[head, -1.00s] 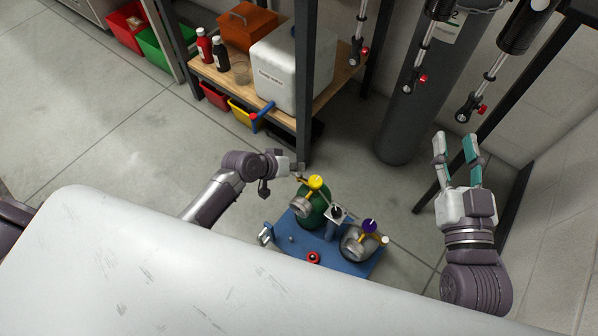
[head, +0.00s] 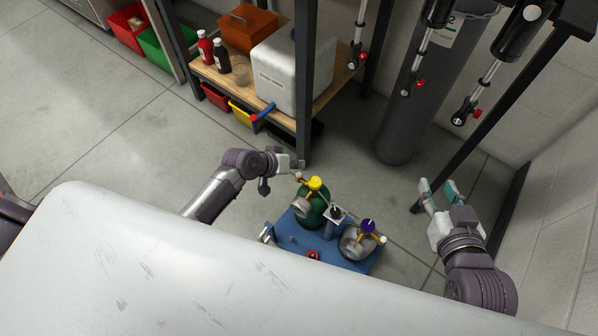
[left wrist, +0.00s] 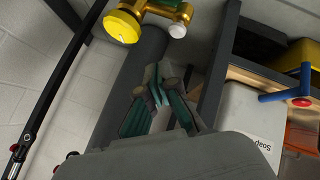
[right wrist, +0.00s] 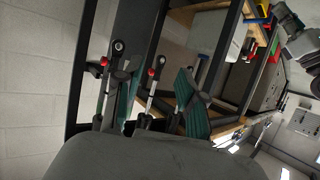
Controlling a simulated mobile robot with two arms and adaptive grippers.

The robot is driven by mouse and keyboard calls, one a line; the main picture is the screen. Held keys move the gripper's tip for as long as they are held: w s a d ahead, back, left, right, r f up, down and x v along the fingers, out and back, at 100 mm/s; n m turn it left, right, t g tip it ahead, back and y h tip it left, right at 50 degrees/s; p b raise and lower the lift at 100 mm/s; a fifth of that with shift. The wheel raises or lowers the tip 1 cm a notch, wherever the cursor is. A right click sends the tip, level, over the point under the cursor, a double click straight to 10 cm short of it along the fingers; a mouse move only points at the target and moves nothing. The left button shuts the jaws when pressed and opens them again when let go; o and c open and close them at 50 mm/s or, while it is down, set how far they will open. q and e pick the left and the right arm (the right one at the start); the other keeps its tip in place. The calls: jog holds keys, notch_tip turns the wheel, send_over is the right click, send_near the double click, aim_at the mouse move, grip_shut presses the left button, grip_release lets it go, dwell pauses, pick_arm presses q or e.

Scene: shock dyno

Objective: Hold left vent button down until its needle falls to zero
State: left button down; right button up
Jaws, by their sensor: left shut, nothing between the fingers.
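A blue base (head: 291,238) carries a green bottle (head: 318,212) with a yellow-topped brass fitting (head: 315,183) and a second, purple-topped fitting (head: 368,226). A small white button-like knob shows beside the yellow top in the head view (head: 298,175) and on the brass body in the left wrist view (left wrist: 177,30). I cannot tell whether it is the left vent button, and no needle is readable. My left gripper (head: 299,164) is shut and empty, just above and apart from that knob. My right gripper (head: 438,183) is open and empty, right of the base.
A shelf with a white soap container (head: 283,75), bottles and bins stands behind. A tall grey cylinder (head: 402,125) and hanging shock absorbers (head: 490,80) are at the back right. A white surface (head: 200,270) fills the foreground. Floor is clear at left.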

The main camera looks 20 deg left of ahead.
pick_arm(q)
jog(key=shift+r, duration=0.35)
jog(key=shift+r+p, duration=0.35)
jog(key=shift+p, duration=0.25)
jog(key=shift+r+p, duration=0.75)
jog(key=shift+p, duration=0.1)
pick_arm(e)
jog(key=s+d+f+g+h, duration=0.2)
jog(key=s+d+f+g, duration=0.2)
jog(key=s+f+g, duration=0.3)
jog(key=s+g, duration=0.1)
jog(key=s, duration=0.3)
jog(key=shift+s+d+f, duration=0.15)
jog(key=shift+f, duration=0.25)
